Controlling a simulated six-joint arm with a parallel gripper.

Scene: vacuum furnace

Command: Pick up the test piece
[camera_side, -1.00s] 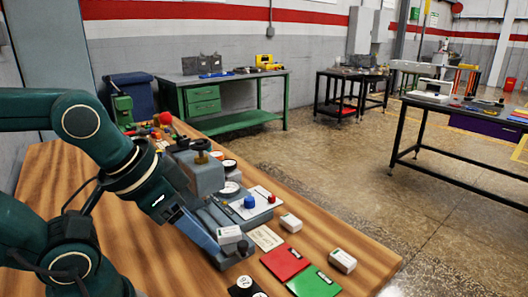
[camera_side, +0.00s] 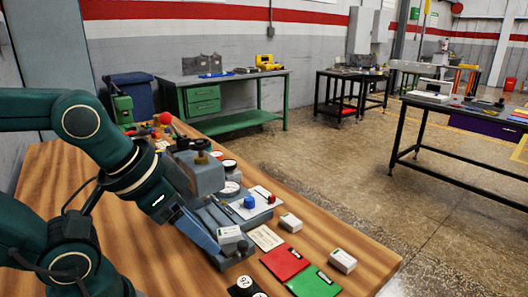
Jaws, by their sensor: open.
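My gripper (camera_side: 217,245) is low over the near end of the grey furnace unit (camera_side: 205,178) on the wooden bench. It is open. A small white-and-grey block (camera_side: 229,235), which may be the test piece, is at its fingertips. I cannot tell whether the fingers touch it, and part of the far finger is hidden. Two similar blocks lie to the right, one (camera_side: 291,222) behind the red square and one (camera_side: 342,261) beside the green square.
A red square (camera_side: 286,262) and a green square (camera_side: 314,283) lie flat on the bench (camera_side: 165,262). A pale card (camera_side: 266,238) lies beside the unit. A blue knob (camera_side: 249,202) stands on a white panel.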

